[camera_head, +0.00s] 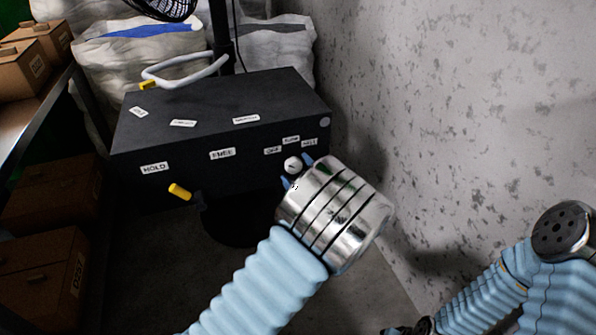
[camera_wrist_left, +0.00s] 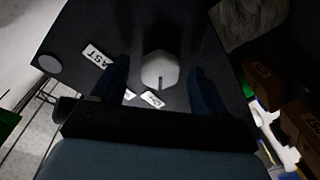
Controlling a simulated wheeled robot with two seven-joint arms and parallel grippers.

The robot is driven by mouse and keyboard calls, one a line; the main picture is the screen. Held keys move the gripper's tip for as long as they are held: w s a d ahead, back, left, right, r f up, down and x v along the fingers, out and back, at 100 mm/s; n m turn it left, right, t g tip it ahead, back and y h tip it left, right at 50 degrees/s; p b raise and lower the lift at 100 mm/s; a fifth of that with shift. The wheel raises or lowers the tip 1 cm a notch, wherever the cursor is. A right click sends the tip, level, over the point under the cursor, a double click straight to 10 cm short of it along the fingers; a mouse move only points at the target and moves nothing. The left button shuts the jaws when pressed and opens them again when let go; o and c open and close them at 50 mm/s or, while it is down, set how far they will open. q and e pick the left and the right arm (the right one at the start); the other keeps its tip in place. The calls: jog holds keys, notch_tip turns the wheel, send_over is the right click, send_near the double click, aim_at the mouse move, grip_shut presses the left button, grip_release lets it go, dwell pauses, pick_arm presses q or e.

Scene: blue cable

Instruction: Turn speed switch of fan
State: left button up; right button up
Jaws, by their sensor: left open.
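The fan's black control box (camera_head: 220,115) stands against the back, with white labels on its top and front. A white round speed switch (camera_head: 292,164) sits at the right of its front face, below small labels. My left gripper (camera_head: 298,172) is at the switch, its two blue fingers apart on either side of it. In the left wrist view, the white knob (camera_wrist_left: 160,70) with a dark pointer mark lies between the open fingers (camera_wrist_left: 158,88); I cannot tell whether they touch it. My right arm shows at the lower right, but its fingers are not clearly visible.
A yellow-tipped lever (camera_head: 180,192) sticks out from the box front at left. A white tube handle (camera_head: 185,73) rises above the box. White sacks (camera_head: 140,50) stand behind, a mottled wall (camera_head: 450,110) is at right, and cardboard boxes (camera_head: 48,195) are at left.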

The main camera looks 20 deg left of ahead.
pick_arm(q)
jog(key=shift+w+a, duration=0.2)
jog(key=shift+w, duration=0.05)
jog(key=c, duration=1)
jog(key=shift+c, duration=0.2)
jog(key=shift+m, duration=0.4)
jog(key=m+p, duration=0.2)
jog(key=m, duration=0.2)
jog(key=shift+a+m+p, duration=0.1)
jog(key=shift+m+p, duration=0.25)
jog(key=shift+m, duration=0.05)
jog(key=shift+s+f+m+t+p, duration=0.1)
jog(key=shift+m+t+p, duration=0.25)
jog(key=shift+m, duration=0.8)
jog(key=shift+f+m+t+p, duration=0.15)
jog(key=shift+m+p, duration=0.3)
jog(key=shift+m, duration=0.7)
jog(key=shift+r, duration=0.1)
